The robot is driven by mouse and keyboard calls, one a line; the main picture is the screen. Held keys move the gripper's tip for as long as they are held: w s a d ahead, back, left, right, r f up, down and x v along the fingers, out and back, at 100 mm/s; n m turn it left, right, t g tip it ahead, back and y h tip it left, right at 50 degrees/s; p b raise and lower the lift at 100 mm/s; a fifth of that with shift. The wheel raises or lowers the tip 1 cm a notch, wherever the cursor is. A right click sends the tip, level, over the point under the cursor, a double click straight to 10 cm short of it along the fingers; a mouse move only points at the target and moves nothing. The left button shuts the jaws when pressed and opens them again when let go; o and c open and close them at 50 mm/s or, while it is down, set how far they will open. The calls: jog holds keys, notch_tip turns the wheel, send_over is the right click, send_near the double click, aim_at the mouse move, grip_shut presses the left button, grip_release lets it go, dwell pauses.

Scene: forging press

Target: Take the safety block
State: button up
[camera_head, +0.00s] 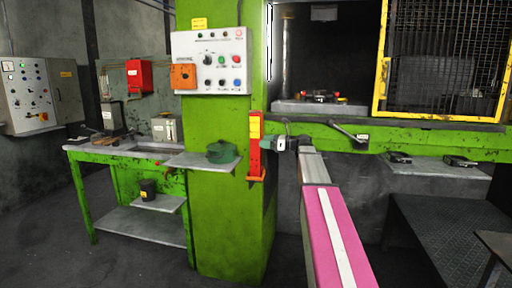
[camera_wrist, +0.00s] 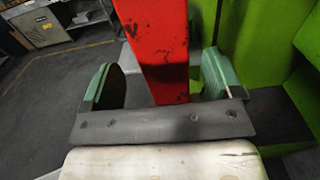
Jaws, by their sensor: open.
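The safety block, a red upright bar (camera_head: 255,155) with a yellow label near its top, stands at the right edge of the green press column, on a small orange ledge. My gripper (camera_head: 281,143) is at its right side, about mid-height. In the wrist view my gripper (camera_wrist: 160,84) has its two green fingers apart, with the red block (camera_wrist: 160,45) between them. The block's lower end is hidden there by the gripper's grey plate.
The green column (camera_head: 225,220) carries a control panel (camera_head: 210,62) and a shelf with a dark green round item (camera_head: 222,152). A lever (camera_head: 347,131) sticks out on the press beam to the right. A green bench (camera_head: 130,150) stands left. Floor at lower left is clear.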

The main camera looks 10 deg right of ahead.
aim_at(256, 140)
jog(key=x, duration=0.4)
jog(key=shift+w+a+r, duration=0.1)
jog(key=shift+w+a, duration=0.2)
jog(key=c, duration=1.4)
grip_shut()
jog(key=shift+r, duration=0.1)
